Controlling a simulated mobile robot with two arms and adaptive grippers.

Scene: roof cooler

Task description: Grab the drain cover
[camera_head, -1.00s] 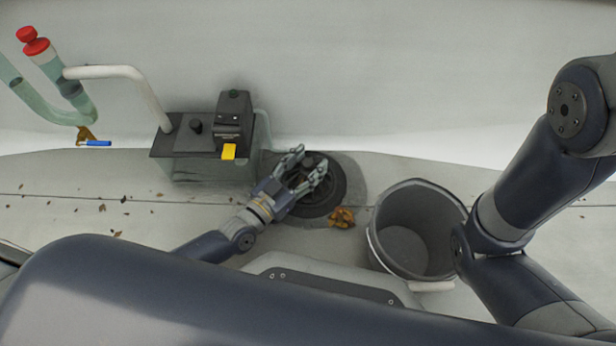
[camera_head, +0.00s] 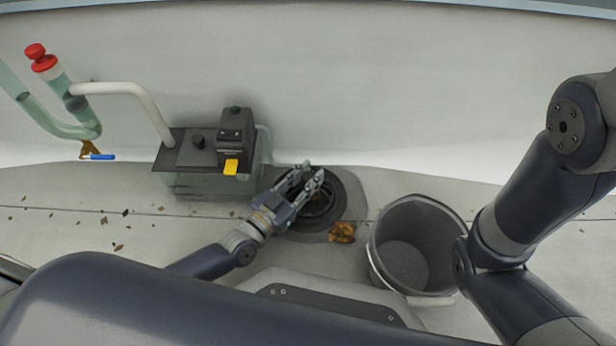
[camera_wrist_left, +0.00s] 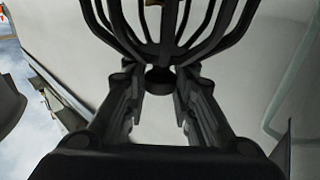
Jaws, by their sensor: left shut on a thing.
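The drain cover (camera_wrist_left: 165,30) is a dark domed cage of curved ribs with a round knob. It fills the top of the left wrist view. My left gripper (camera_wrist_left: 160,95) is shut on it, with one finger on each side of the knob. In the head view my left gripper (camera_head: 308,182) is over the round black drain (camera_head: 350,195), and its fingers hide part of the cover (camera_head: 318,207). I cannot tell whether the cover is clear of the drain. My right arm shows at the right, but its gripper is out of view.
A grey bucket (camera_head: 440,225) stands open right of the drain. A clump of brown leaves (camera_head: 342,232) lies between them. A clear tank with a black pump (camera_head: 234,135) stands left of the drain. Clear pipes with red caps (camera_head: 40,58) are at far left. Loose leaves (camera_head: 126,212) dot the floor.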

